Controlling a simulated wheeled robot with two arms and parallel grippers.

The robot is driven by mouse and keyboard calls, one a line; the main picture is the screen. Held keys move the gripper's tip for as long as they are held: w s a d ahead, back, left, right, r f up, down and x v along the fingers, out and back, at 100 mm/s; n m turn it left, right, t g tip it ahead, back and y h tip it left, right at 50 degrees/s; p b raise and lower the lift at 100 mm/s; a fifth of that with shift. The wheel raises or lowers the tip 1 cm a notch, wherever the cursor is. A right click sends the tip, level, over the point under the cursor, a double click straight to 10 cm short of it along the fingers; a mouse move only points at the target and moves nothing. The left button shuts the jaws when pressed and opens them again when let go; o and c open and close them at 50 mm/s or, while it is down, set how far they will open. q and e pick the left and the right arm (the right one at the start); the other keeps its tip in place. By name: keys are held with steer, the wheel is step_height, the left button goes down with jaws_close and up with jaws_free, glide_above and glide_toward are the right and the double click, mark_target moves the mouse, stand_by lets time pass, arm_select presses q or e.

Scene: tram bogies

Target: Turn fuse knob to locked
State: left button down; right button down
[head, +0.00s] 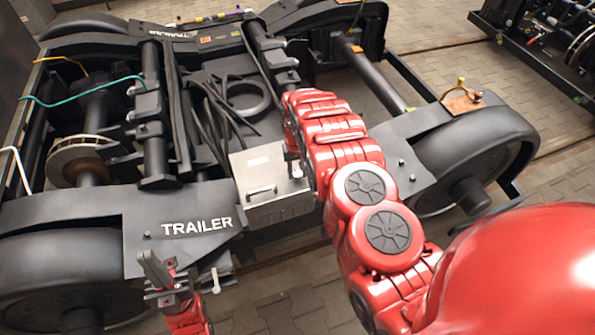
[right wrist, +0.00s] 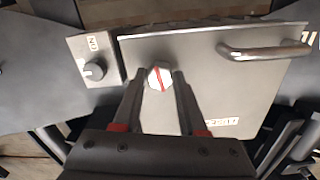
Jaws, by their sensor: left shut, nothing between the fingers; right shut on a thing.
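The fuse knob (right wrist: 157,77), white with a red stripe, sits on the lid of a grey metal box (head: 262,188). In the right wrist view the stripe runs nearly upright, slightly tilted. My right gripper (right wrist: 160,82) is shut on the knob, a finger on each side. My left gripper (head: 158,272) is shut and empty in front of the TRAILER plate, away from the box.
A metal handle (right wrist: 265,52) is on the box lid. A small box with a dark knob (right wrist: 93,70) stands to its left in the wrist view. Black cables (head: 225,105) lie behind the box. Large dark wheels (head: 478,150) flank the bogie. Paved floor (head: 440,60) is free at upper right.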

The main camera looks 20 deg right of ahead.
steer(key=shift+m, duration=1.1)
steer(key=shift+c, duration=2.2)
jaws_free()
steer(key=shift+r, duration=0.15)
step_height(320, 180, up, 9)
steer(key=b, duration=0.1)
step_height(320, 180, up, 8)
steer(key=p, duration=0.8)
glide_above(297, 173)
steer(key=shift+s, duration=0.1)
